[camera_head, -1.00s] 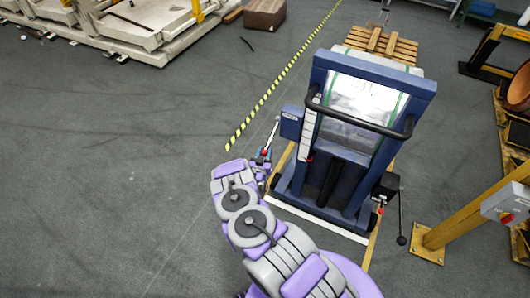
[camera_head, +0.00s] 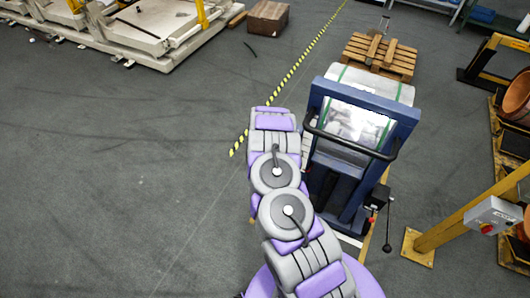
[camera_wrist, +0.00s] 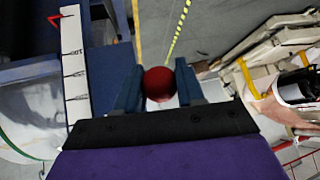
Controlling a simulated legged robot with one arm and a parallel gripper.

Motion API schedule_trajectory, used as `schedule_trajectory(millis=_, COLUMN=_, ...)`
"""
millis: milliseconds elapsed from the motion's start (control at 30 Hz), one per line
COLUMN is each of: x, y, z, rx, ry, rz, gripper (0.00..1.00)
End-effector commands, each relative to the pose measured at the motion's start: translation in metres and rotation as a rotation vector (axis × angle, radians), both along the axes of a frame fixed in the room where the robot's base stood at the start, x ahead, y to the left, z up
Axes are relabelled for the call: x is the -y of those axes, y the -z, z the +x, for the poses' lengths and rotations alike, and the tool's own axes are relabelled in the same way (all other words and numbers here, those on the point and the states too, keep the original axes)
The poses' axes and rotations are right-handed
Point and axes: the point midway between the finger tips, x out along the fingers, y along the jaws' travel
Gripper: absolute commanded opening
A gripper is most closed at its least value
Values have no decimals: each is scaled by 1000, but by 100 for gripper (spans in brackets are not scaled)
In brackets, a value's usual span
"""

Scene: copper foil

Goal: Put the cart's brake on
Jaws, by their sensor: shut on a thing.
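The cart (camera_head: 403,125) is blue with a black push handle (camera_head: 352,145) and carries a foil-wrapped load (camera_head: 355,115). In the wrist view, my gripper (camera_wrist: 159,88) is shut on a round red knob (camera_wrist: 159,84), with one dark blue finger on each side. Whatever the knob is mounted on is hidden behind it. In the head view, my arm covers the cart's left side, so gripper and knob are hidden there. A black box (camera_head: 378,196) with a hanging lever and black ball end (camera_head: 387,247) is on the cart's right side.
A white marked scale with a red pointer (camera_wrist: 73,70) is left of my gripper. A yellow post with a grey switch box (camera_head: 490,214) stands right of the cart. A wooden pallet (camera_head: 380,55) lies beyond it. The floor to the left is clear.

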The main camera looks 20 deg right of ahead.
Motion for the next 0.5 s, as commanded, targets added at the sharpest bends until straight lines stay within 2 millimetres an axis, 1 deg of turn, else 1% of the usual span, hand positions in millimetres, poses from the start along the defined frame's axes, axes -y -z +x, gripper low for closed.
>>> schedule_trajectory(millis=33, x=4, y=-15, z=6, rx=-9, ry=1, rz=22, gripper=0)
schedule_trajectory(millis=100, x=6, y=-21, z=7, rx=-41, ry=0, rz=61, gripper=0)
schedule_trajectory(millis=167, x=7, y=-24, z=8, rx=-45, ry=-3, rz=61, gripper=0)
schedule_trajectory(millis=400, x=17, y=-43, z=16, rx=-40, ry=-1, rz=57, gripper=0)
schedule_trajectory(millis=500, x=20, y=-48, z=18, rx=-40, ry=-1, rz=55, gripper=0)
